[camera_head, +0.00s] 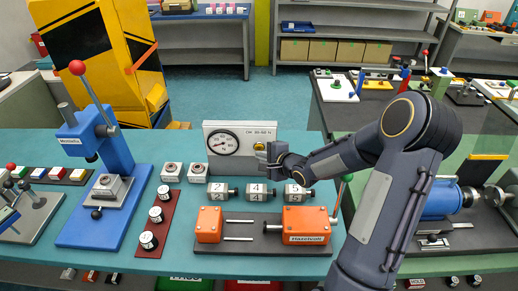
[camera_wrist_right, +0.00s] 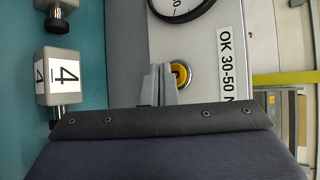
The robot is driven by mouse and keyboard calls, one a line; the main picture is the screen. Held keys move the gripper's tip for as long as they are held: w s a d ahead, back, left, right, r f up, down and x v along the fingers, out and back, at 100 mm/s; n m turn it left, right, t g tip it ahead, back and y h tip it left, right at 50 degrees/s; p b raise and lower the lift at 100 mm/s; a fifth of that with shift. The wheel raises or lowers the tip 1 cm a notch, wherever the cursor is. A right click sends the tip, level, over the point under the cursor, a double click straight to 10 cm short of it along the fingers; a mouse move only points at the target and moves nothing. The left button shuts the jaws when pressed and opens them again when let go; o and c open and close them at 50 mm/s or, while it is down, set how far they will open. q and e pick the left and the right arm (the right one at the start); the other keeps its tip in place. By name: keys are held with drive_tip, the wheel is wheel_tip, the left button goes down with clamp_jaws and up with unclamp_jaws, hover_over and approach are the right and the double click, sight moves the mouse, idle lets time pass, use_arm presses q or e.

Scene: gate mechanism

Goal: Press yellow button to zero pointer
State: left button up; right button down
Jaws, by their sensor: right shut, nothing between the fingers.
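A white gauge panel (camera_head: 240,132) stands upright at the back of the teal bench. Its round dial (camera_head: 223,141) is on the left; the pointer is too small to read. The yellow button (camera_head: 259,146) is at the panel's right, partly covered by my right gripper (camera_head: 265,156). In the right wrist view the yellow button (camera_wrist_right: 181,75) sits in a round ring just beyond the fingertips (camera_wrist_right: 159,82), which are shut and empty. I cannot tell whether they touch it. The dial (camera_wrist_right: 180,6) is cut off at the top there. My left gripper is not in view.
A blue press (camera_head: 95,185) with a red-knobbed lever stands to the left. Numbered grey blocks (camera_head: 257,192) lie in front of the panel, below my right arm. An orange vise (camera_head: 305,225) is nearer the front. Open teal bench surface lies left of the panel.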

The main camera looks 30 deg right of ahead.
drive_tip(key=s+a, duration=0.1)
drive_tip(key=s, duration=0.2)
drive_tip(key=s+a, duration=0.1)
drive_tip(key=shift+s+a+b, duration=0.15)
drive_tip(key=shift+a+b, duration=0.15)
drive_tip(key=shift+b, duration=0.05)
idle(0.7)
